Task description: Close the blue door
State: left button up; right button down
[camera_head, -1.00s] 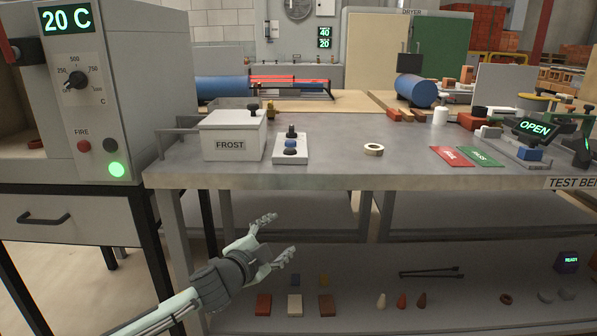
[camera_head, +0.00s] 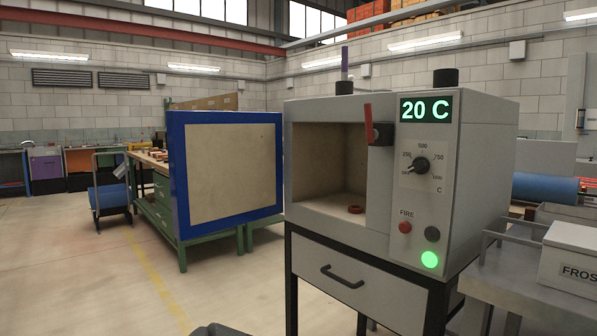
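The blue door (camera_head: 176,170) stands wide open at the left of the grey kiln (camera_head: 470,130). It has a blue frame around a beige inner face that is turned toward me. The kiln's chamber (camera_head: 335,165) is uncovered and its beige inside shows. A red latch handle (camera_head: 368,122) points up beside the opening. A small dark grey part of my own body shows at the bottom edge. Neither gripper can be made out, and nothing is seen touching the door.
A red ring (camera_head: 356,209) lies inside the chamber. The display reads 20 C, and a green button (camera_head: 430,260) glows. A drawer (camera_head: 350,282) sits below. A green-legged bench (camera_head: 160,205) stands behind the door. The floor (camera_head: 90,280) at front left is clear.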

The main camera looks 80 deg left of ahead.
aim_at(226, 168)
jog(key=k+j+u, duration=0.1)
jog(key=j, duration=0.9)
jog(key=k+j+u, duration=0.1)
jog(key=k+j, duration=0.2)
jog(key=j, duration=0.7)
jog(key=k+j+u, duration=0.1)
jog(key=j, duration=0.9)
jog(key=k+j+u, duration=0.1)
jog(key=j, duration=0.9)
jog(key=k+j+u, duration=0.1)
jog(key=j, duration=0.95)
jog(key=k+j+z, duration=0.1)
jog(key=k+j, duration=0.45)
jog(key=j, duration=0.15)
jog(key=k+j, duration=0.55)
jog(key=i+j+z, duration=0.05)
jog(key=j, duration=0.1)
